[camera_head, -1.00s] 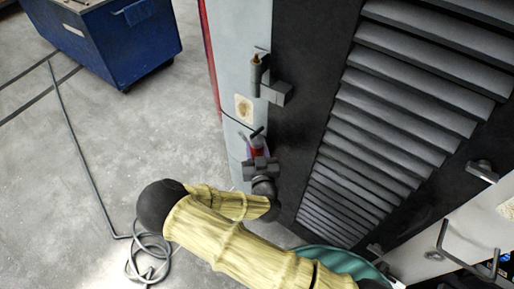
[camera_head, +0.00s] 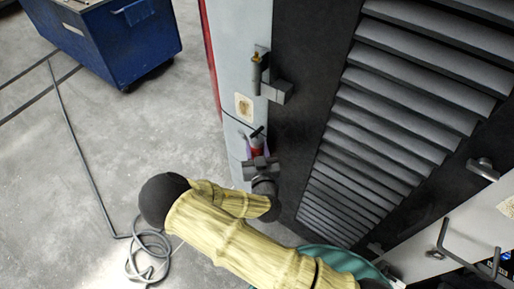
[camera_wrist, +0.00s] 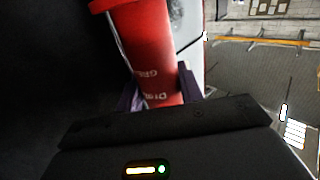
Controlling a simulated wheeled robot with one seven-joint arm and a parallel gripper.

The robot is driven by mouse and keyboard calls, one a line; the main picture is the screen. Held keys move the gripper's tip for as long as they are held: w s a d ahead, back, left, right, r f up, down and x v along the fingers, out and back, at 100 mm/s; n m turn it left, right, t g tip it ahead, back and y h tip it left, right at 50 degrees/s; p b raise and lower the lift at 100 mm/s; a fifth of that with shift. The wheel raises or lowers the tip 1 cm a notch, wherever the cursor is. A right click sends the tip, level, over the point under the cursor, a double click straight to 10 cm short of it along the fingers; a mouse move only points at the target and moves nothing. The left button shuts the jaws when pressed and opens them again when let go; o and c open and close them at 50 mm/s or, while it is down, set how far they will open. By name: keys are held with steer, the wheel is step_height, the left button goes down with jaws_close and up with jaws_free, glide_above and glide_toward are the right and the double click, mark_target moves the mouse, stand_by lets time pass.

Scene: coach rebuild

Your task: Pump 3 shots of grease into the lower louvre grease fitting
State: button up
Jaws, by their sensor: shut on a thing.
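My gripper (camera_head: 256,158) is shut on a red grease gun (camera_head: 256,145), low beside the dark louvred panel. In the wrist view the gun's red barrel (camera_wrist: 152,60) with white lettering sits between my purple fingers (camera_wrist: 158,90). A dark handle-like piece and a thin dark line, perhaps its hose, show near the gun in the head view. A grey upright piece with a brass tip (camera_head: 257,70) stands on a block on the panel's left edge, above and apart from my gripper. I cannot tell whether it is the lower fitting. The gun's outlet end is not clearly visible.
The louvred panel (camera_head: 405,95) fills the right side, with a handle (camera_head: 483,170) at its right edge. A blue wheeled bin (camera_head: 115,40) stands at the back left. A grey hose (camera_head: 88,175) lies coiled on the floor. The floor at left is otherwise largely open.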

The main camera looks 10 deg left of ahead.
steer(key=shift+f+b, duration=0.75)
steer(key=shift+f, duration=0.15)
stand_by(1.1)
steer(key=shift+w+a+r+p, duration=0.1)
steer(key=shift+r+p, duration=0.5)
steer(key=shift+r, duration=0.4)
stand_by(0.8)
steer(key=shift+f+b, duration=0.9)
steer(key=shift+f, duration=0.15)
stand_by(1.3)
steer(key=shift+r+p, duration=0.55)
steer(key=shift+r, duration=0.5)
stand_by(0.8)
